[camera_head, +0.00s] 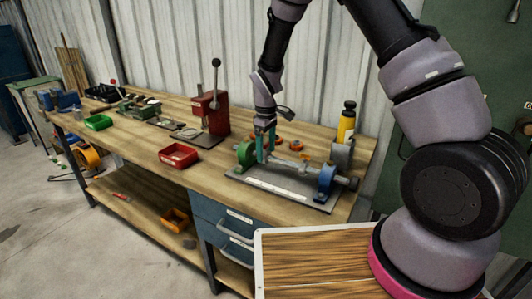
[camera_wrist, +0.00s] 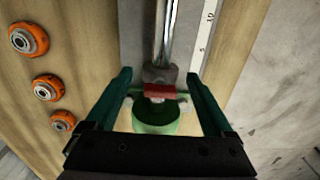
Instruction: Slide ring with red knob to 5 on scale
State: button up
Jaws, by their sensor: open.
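A steel shaft (camera_wrist: 165,30) runs between a green bracket (camera_head: 245,155) and a blue bracket (camera_head: 327,179) on a grey base plate. In the wrist view a grey ring (camera_wrist: 160,75) with a red knob (camera_wrist: 160,91) sits at the shaft's green-bracket end (camera_wrist: 156,120). A white scale (camera_wrist: 205,35) runs along the shaft's right side there, with 5 and 10 readable; the ring lies on the green-bracket side of 5. My gripper (camera_wrist: 159,76) is open, its teal fingers on either side of the ring, with visible gaps. In the head view my gripper (camera_head: 265,143) hides the ring.
Several orange rings (camera_wrist: 46,88) lie on the bench beside the fixture. A yellow bottle (camera_head: 346,125) stands behind it in a grey holder. A red press (camera_head: 210,112) and a red bin (camera_head: 178,156) stand to the left. The bench front by the fixture is clear.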

aim_at(271, 156)
jog(key=shift+f, duration=0.65)
grip_shut()
jog(key=shift+s+d, duration=0.6)
jog(key=shift+d, duration=0.3)
grip_release()
notch_tip(271, 156, up, 11)
